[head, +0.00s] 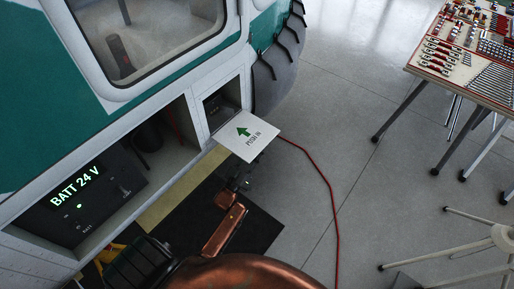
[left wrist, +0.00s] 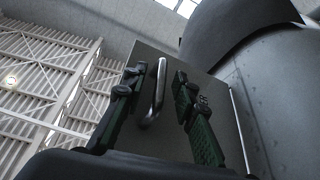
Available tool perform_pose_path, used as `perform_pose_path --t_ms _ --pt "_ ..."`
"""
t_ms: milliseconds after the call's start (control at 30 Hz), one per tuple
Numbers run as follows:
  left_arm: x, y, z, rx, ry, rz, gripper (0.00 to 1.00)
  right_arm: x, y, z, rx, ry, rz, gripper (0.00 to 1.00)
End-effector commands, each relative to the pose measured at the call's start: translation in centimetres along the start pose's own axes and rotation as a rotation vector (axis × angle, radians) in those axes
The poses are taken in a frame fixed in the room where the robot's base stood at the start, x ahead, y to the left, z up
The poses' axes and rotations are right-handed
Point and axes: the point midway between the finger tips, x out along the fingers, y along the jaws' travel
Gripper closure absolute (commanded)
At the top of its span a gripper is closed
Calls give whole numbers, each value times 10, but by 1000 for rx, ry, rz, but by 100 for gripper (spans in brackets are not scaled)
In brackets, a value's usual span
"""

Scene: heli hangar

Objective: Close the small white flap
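The small white flap (head: 262,144) stands open in the head view, sticking out from the lower edge of a small opening in the helicopter's side. Its upper face bears a green arrow and "PUSH IN". My left gripper (head: 240,180) is below the flap, partly hidden by it. In the left wrist view, a bent metal handle (left wrist: 155,92) sits on a grey panel (left wrist: 217,98), apparently the flap's underside. My left gripper's fingers (left wrist: 157,80) are apart, one on each side of the handle. I cannot tell whether either touches it. My right gripper is not in view.
A larger open bay with a "BATT 24 V" panel (head: 80,200) lies left of the flap. A red cable (head: 330,190) runs across the floor on the right. A tool table (head: 465,85) stands at the upper right, a white stand (head: 500,236) at the lower right.

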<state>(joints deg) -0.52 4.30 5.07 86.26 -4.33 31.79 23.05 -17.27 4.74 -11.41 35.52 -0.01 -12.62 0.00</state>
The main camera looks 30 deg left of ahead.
Motion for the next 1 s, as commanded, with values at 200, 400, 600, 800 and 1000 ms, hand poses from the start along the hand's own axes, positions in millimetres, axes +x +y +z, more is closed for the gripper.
perform_pose_path --t_ms 200,400,600,800,1000 --pt "2 0 0 0 -1 0 74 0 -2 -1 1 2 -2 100" --pt "1 0 0 0 -1 0 84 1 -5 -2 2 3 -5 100" --pt "1 0 0 0 -1 0 97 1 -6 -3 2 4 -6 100" --pt "1 0 1 0 -2 0 100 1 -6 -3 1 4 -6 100" --pt "1 0 1 0 -2 0 100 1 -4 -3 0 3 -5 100"
